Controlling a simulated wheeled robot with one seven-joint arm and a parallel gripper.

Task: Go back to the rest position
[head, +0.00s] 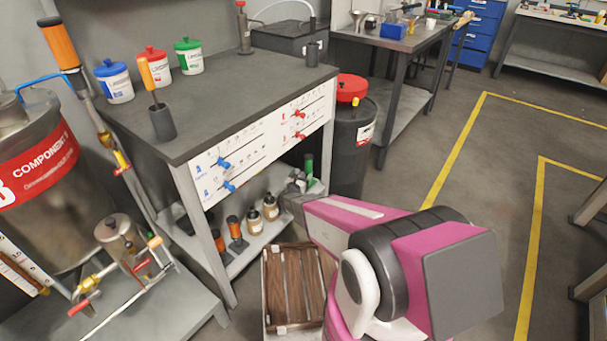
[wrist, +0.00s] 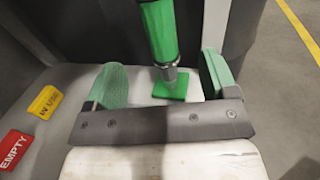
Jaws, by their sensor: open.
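My gripper (wrist: 163,85) fills the middle of the wrist view, its two green-padded fingers spread apart with a gap between them. A green cylindrical tool (wrist: 161,35) with a metal collar and a green square foot (wrist: 171,86) stands beyond the gap on a pale shelf. I cannot tell whether it touches a finger. In the head view my pink and black arm reaches to the lower shelf of the workbench, and the gripper (head: 297,186) is small there and partly hidden. The green tool (head: 308,166) shows just behind it.
A workbench (head: 245,85) with a dark top stands left of my arm. Brown and orange bottles (head: 254,220) stand on its lower shelf. A wooden crate (head: 292,285) is below. A dark barrel (head: 352,145) with a red lid is behind the arm. Yellow-lined floor is open at right.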

